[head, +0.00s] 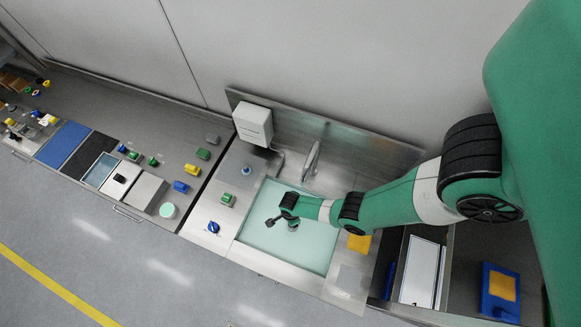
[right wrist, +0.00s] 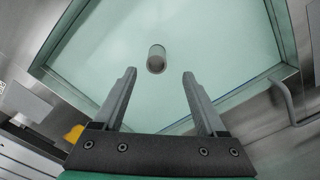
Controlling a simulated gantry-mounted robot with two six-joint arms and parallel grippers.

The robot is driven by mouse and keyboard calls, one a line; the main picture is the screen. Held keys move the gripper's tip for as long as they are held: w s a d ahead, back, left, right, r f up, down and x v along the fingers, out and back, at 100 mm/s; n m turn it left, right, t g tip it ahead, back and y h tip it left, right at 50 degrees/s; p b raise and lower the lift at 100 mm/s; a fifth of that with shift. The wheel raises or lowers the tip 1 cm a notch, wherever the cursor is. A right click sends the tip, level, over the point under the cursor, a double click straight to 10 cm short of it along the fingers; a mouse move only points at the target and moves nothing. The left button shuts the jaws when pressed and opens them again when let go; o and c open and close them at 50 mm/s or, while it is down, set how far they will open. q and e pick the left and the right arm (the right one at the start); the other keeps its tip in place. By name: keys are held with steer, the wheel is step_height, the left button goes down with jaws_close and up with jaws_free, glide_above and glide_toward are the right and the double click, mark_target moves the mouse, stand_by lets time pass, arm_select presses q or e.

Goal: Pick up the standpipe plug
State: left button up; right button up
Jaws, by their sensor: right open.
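The standpipe plug (right wrist: 156,59) shows in the right wrist view as a short upright grey-brown cylinder inside the basin of pale green water. My right gripper (right wrist: 159,75) is open, with the plug between and a little beyond the line of its two fingertips, apart from both. In the head view my right gripper (head: 281,221) hangs over the sink basin (head: 318,253), and the arm's wrist hides part of the water. The plug is hard to tell from the gripper there. My left gripper is not in view.
A faucet (head: 312,160) stands behind the basin, beside a white wall box (head: 254,124). A yellow sponge-like block (head: 359,243) lies on the right rim. A blue part (head: 213,227) and a green part (head: 227,199) sit left of the basin.

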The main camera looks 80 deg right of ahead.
steer(key=f+b, duration=1.2)
steer(key=shift+s+a, duration=0.15)
steer(key=shift+a, duration=0.1)
steer(key=shift+r, duration=0.1)
jaws_close()
stand_by(1.0)
